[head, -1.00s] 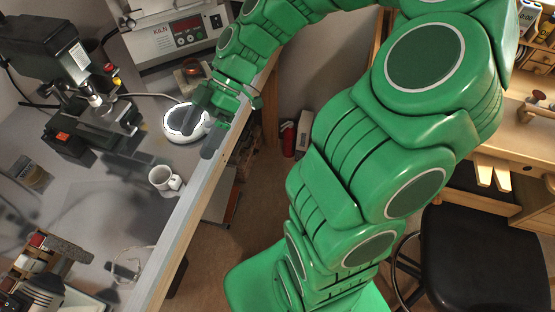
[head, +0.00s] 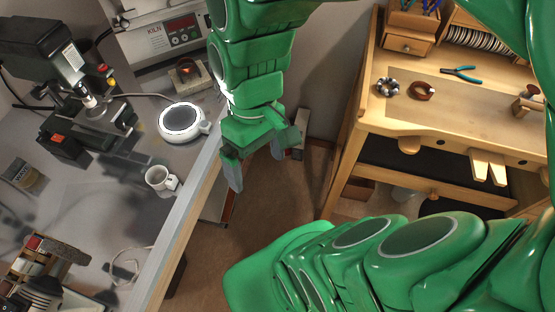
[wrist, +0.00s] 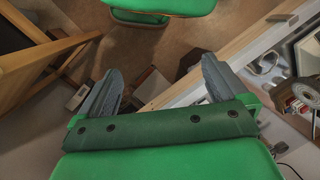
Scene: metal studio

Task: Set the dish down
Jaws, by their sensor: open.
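A round, pale-rimmed piece with a dark, flat top (head: 181,121) stands on the grey bench in the head view. I cannot tell whether its dark top is the dish or part of a warmer. It stands level and nothing holds it. My gripper (head: 256,172) is to its right, clear of it, past the bench's front edge and over the floor gap. The fingers are spread with nothing between them, as the wrist view (wrist: 160,82) also shows. No dish can be made out in the wrist view.
A white mug (head: 160,179) stands in front of the round piece. A kiln (head: 165,38), a small tray with an orange glow (head: 188,75) and a black drill press (head: 45,45) stand behind or left. A wooden workbench (head: 460,110) is at right.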

